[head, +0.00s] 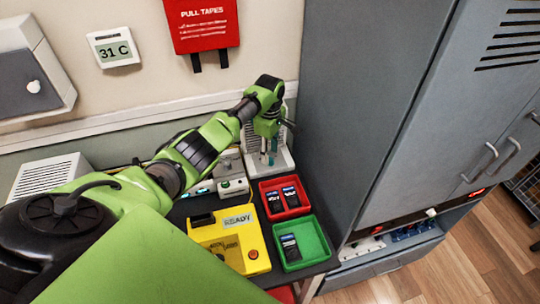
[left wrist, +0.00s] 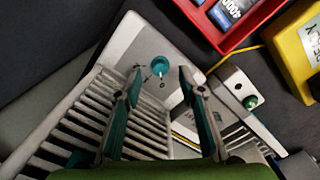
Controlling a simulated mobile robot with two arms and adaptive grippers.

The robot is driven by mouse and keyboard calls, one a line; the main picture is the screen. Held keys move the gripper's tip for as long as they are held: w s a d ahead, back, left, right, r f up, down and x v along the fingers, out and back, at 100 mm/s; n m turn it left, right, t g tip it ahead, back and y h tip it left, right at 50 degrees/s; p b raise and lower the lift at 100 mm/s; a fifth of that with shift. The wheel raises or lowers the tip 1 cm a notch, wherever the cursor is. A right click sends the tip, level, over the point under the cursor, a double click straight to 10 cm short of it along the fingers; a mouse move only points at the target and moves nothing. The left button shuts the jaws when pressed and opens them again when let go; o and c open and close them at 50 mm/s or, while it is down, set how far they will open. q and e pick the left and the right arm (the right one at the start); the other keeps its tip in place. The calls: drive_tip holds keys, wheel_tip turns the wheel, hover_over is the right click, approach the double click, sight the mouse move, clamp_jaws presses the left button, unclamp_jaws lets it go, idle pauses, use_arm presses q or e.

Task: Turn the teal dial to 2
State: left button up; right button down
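The teal dial (left wrist: 160,66) is a small round knob on the pale top of a finned box (left wrist: 150,45) in the left wrist view. Small marks stand around it, too small to read surely, and its setting is unclear. My left gripper (left wrist: 161,74) is open, with one finger on either side of the dial in the picture; I cannot tell whether they touch it. In the head view my left gripper (head: 270,150) points down over the finned box (head: 284,160), and the dial is hidden there. My right gripper is not in view.
A small box with a green button (left wrist: 250,102) sits beside the finned box. A yellow device (head: 212,236) reads READY. A tall grey cabinet (head: 345,90) stands close on the right.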

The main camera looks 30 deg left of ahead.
use_arm(q)
wheel_tip(320, 180, down, 2)
drive_tip(key=shift+f, duration=0.4)
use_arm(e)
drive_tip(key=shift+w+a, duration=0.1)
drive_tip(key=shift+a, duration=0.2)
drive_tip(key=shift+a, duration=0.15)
use_arm(q)
clamp_jaws()
